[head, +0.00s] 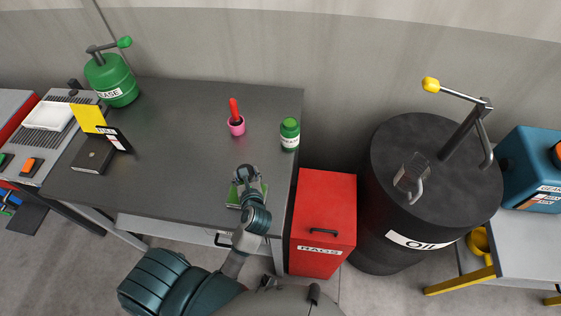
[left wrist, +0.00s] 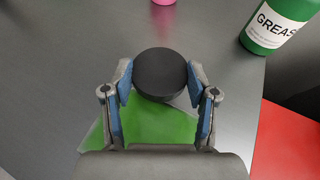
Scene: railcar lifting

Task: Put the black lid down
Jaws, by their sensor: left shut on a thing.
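The black lid (left wrist: 160,72) is a round dark disc between the blue-padded fingers of my left gripper (head: 246,173) in the left wrist view. The gripper is shut on it, over the front right part of the dark workbench (head: 180,120). A flat green item (left wrist: 150,128) lies below the gripper; it shows partly in the head view (head: 234,195). In the head view the lid is hard to tell apart from the fingers. I cannot tell whether the lid touches anything beneath it. My right gripper is not in view.
A pink cup (head: 237,127) with a red-handled tool and a green grease bottle (head: 289,136) stand behind the gripper. A green can (head: 111,82) and a dark box (head: 93,154) are left. Right stand a red rags bin (head: 325,210) and a black oil drum (head: 390,225). The bench's middle is clear.

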